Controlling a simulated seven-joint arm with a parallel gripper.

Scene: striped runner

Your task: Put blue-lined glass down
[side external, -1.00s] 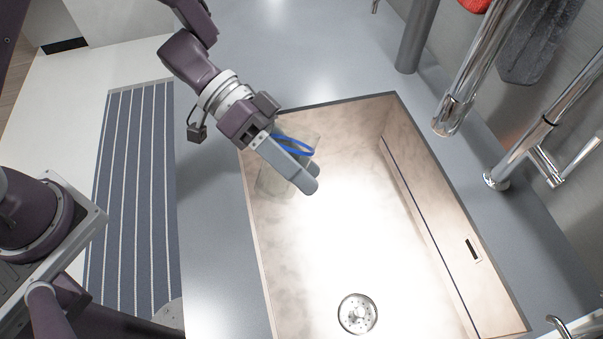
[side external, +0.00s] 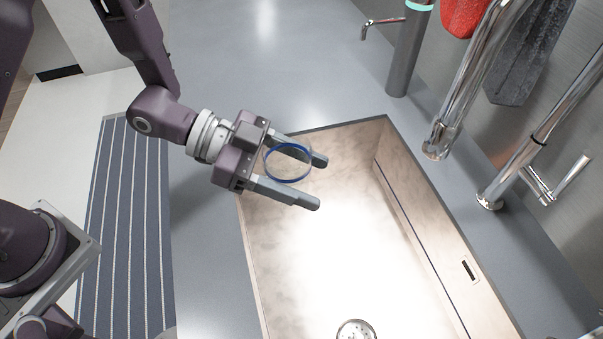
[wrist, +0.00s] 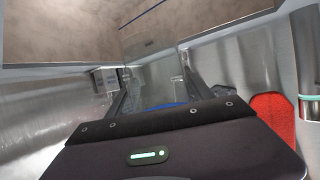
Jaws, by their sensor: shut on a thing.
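The blue-lined glass (side external: 288,164) is clear with a blue band around its rim. In the side external view it is between the two fingers of my gripper (side external: 316,182), with its rim facing the camera. The gripper is shut on it and holds it over the upper left corner of the sink. The glass's lower body is hard to make out. In the wrist view part of the blue band (wrist: 170,106) shows just beyond the dark gripper body, and the rest is hidden or too clear to tell.
The sink (side external: 345,270) is otherwise empty, with a drain (side external: 356,330) at the bottom. Metal taps (side external: 470,80) and a grey cylinder (side external: 409,50) stand along its right and back. Grey counter (side external: 215,255) to the left is clear. A striped runner (side external: 125,220) lies further left.

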